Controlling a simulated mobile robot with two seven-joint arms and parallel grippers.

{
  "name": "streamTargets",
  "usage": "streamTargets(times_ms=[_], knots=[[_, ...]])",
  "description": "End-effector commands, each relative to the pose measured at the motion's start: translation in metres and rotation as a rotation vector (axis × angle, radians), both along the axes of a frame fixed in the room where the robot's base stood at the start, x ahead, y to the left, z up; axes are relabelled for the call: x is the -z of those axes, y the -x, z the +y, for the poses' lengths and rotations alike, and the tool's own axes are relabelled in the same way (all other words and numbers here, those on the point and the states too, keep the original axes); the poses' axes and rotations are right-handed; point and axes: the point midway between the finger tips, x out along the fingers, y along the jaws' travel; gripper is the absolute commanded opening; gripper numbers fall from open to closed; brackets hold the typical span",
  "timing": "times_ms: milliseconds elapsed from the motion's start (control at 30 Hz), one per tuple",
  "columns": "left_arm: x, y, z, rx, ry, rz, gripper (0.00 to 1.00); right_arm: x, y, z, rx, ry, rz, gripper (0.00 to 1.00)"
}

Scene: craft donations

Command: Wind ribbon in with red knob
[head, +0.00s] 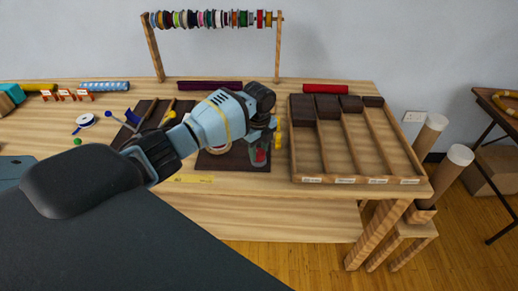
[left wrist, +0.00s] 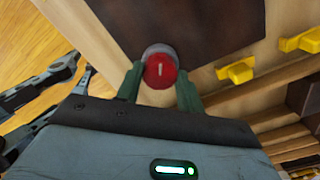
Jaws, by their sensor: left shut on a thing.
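The red knob (left wrist: 160,72) is a round red disc with a pale line on its face, and a grey ring shows behind it. In the left wrist view it sits between the two green fingers of my left gripper (left wrist: 159,88), which is shut on it. In the head view my left gripper (head: 261,152) comes down at the front of the dark brown mat (head: 232,160), and a little of the red knob (head: 260,156) shows between its fingers. The arm hides most of the knob's surroundings. I cannot make out the ribbon being wound.
A wooden tray (head: 328,153) with long compartments stands right of the gripper. Yellow pieces (head: 278,138) lie between it and the gripper. A spool rack (head: 215,19) stands at the back. A yellow strip (head: 190,179) lies at the table's front edge.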

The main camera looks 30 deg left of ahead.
Motion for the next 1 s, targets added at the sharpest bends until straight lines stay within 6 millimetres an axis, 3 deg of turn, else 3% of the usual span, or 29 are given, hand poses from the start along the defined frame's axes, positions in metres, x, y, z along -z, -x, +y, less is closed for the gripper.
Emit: streamTargets(times_ms=[667, 700, 867, 1000], knots=[[0.0007, 0.0005, -0.0008, 0.066, 0.002, 0.002, 0.15, 0.0007, 0.0006, -0.0027, -0.011, 0.008, 0.000, 0.36], [0.0007, 0.0005, -0.0009, 0.066, 0.002, 0.002, 0.40, 0.0007, 0.0006, -0.0026, -0.011, 0.008, 0.000, 0.36], [0.0005, 0.0004, -0.0006, 0.065, 0.002, 0.001, 0.59, 0.0005, 0.0003, -0.0023, -0.009, 0.006, 0.000, 0.36], [0.0003, 0.0003, -0.0005, 0.065, 0.001, 0.001, 0.59, 0.0003, 0.0000, -0.0011, -0.005, 0.003, 0.000, 0.36]])
